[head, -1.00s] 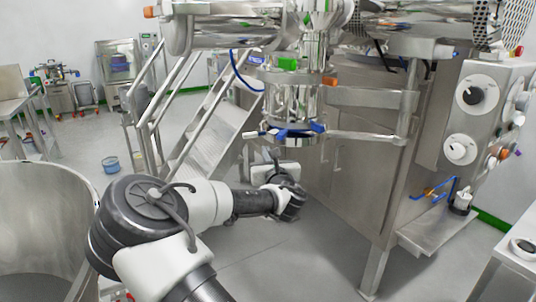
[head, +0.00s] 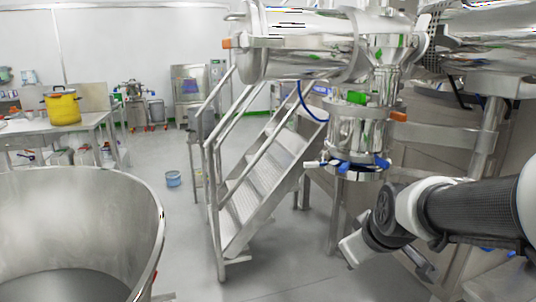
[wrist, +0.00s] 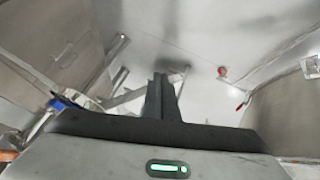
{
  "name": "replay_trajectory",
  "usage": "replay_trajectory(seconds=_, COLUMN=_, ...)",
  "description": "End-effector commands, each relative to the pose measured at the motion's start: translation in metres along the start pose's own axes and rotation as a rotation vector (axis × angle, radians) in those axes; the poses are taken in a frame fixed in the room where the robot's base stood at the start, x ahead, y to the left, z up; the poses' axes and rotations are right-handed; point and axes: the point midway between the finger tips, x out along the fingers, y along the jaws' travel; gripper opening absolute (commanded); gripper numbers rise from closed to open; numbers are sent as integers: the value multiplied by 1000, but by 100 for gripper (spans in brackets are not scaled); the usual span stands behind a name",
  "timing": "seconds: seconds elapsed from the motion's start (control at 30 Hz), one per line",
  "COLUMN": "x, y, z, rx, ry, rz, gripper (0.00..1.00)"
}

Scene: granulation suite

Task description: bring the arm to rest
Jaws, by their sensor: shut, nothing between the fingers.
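My gripper (wrist: 160,80) shows in the wrist view with its two fingers together and nothing between them. In the head view my arm comes in from the right edge, bent, with its wrist low in front of the steel machine. The fingertips cannot be made out there. The gripper appears apart from anything around it.
A large open steel bowl (head: 150,215) stands at front left. Steel stairs with handrails (head: 262,185) rise in the middle. A steel outlet with blue clamps (head: 358,140) hangs just above my wrist. A table with a yellow pot (head: 62,107) and a blue bucket (head: 173,179) are behind.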

Motion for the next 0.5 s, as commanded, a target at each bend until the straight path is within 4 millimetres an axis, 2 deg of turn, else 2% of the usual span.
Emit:
replay_trajectory(seconds=0.03, x=-24, y=-11, z=4, rx=72, ry=2, rz=-22, gripper=0)
replay_trajectory(seconds=0.2, x=-76, y=-47, z=27, rx=258, ry=-49, rz=-68, gripper=0)
replay_trajectory(seconds=0.5, x=-135, y=-88, z=74, rx=482, ry=-146, rz=-35, gripper=0)
